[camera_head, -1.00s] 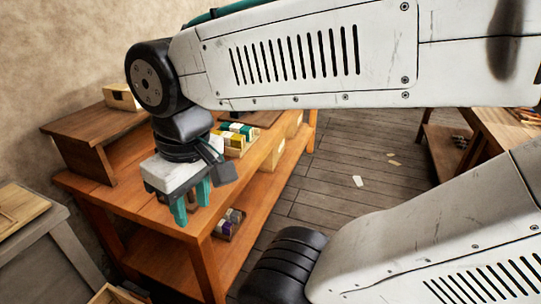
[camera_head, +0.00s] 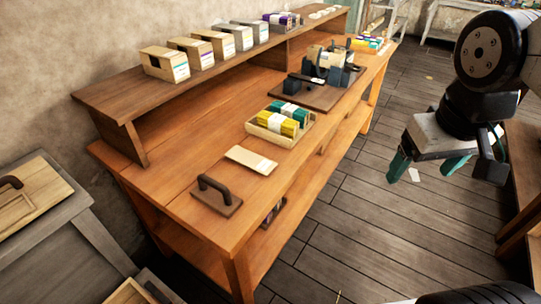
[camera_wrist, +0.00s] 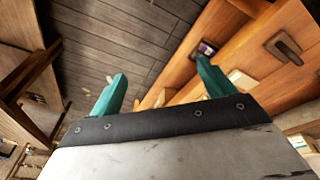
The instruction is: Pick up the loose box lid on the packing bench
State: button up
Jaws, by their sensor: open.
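A pale flat rectangular piece (camera_head: 250,159), which looks like the loose box lid, lies flat on the packing bench (camera_head: 190,170) near its front end. Beside it, nearer the corner, lies a brown board with a dark arched handle (camera_head: 217,193). Both also show in the wrist view, the pale piece (camera_wrist: 240,80) partly hidden behind my gripper and the handled board (camera_wrist: 285,45) at upper right. My gripper (camera_head: 420,176) is open and empty, with teal fingers. It hangs over the floor to the right of the bench, apart from the pale piece.
A tray of yellow, white and green blocks (camera_head: 281,120) stands behind the pale piece. A dark-based press fixture (camera_head: 325,75) is farther back. Pale boxes (camera_head: 165,64) line the raised shelf. A grey cabinet (camera_head: 60,235) stands at left. Open plank floor (camera_head: 370,220) lies right of the bench.

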jog(key=w+a+f+n+t, duration=0.1)
jog(key=w+f+n+t, duration=0.2)
jog(key=w, duration=0.8)
jog(key=w+a+f+n+t, duration=0.15)
jog(key=w+f, duration=0.35)
jog(key=w, duration=0.6)
jog(key=n+t+y, duration=0.2)
jog(key=n+y, duration=0.4)
jog(key=y, duration=0.5)
send_near(253, 160)
jog(key=shift+w+d+g, duration=0.1)
jog(key=shift+w+g, duration=0.15)
jog(key=shift+w, duration=0.25)
jog(key=shift+a+f, duration=0.15)
jog(key=shift+a, duration=0.15)
jog(key=x, duration=0.7)
jog(key=shift+a, duration=0.25)
jog(key=c, duration=1.1)
